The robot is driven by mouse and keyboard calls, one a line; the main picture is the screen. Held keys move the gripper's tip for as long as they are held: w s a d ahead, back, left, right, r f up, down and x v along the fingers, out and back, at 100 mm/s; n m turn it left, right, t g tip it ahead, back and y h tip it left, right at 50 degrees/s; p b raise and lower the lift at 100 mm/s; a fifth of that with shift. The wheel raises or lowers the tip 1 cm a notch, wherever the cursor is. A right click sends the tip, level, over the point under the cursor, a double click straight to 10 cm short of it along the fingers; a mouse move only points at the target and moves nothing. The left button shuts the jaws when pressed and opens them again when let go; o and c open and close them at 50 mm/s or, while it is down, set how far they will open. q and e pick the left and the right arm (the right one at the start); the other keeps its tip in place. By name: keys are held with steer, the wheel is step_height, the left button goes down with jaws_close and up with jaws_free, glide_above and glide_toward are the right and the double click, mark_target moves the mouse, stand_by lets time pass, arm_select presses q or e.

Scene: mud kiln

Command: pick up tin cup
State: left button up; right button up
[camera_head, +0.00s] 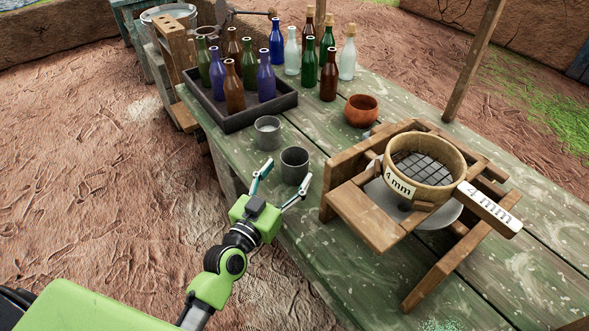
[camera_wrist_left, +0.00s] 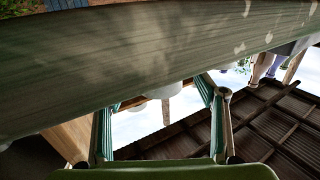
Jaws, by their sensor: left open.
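Two small grey cups stand upright on the green table (camera_head: 335,115). The lighter, metallic-looking cup (camera_head: 267,132) is beside the bottle tray, and the darker grey cup (camera_head: 294,162) stands nearer the table's edge. I cannot tell for certain which is the tin cup. My left gripper (camera_head: 287,175) is open and empty at the table's near edge, its two fingers spread toward the darker cup. Contact cannot be made out. In the left wrist view my open left gripper (camera_wrist_left: 160,93) shows with pale rounded shapes between its fingertips, too unclear to name. My right gripper is not in view.
A dark tray (camera_head: 233,122) of several bottles is beyond the cups, with more bottles behind it. An orange-brown bowl (camera_head: 361,110) stands to the right. A wooden stand (camera_head: 365,215) with a sieve (camera_head: 425,172) fills the table's right part.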

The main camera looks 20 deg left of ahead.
mark_target(294, 160)
arm_select(q)
steer(key=w, duration=0.3)
steer(key=shift+d+f, duration=0.15)
steer(key=shift+d, duration=0.15)
steer(key=shift+s, duration=0.15)
steer(key=c, duration=1.2)
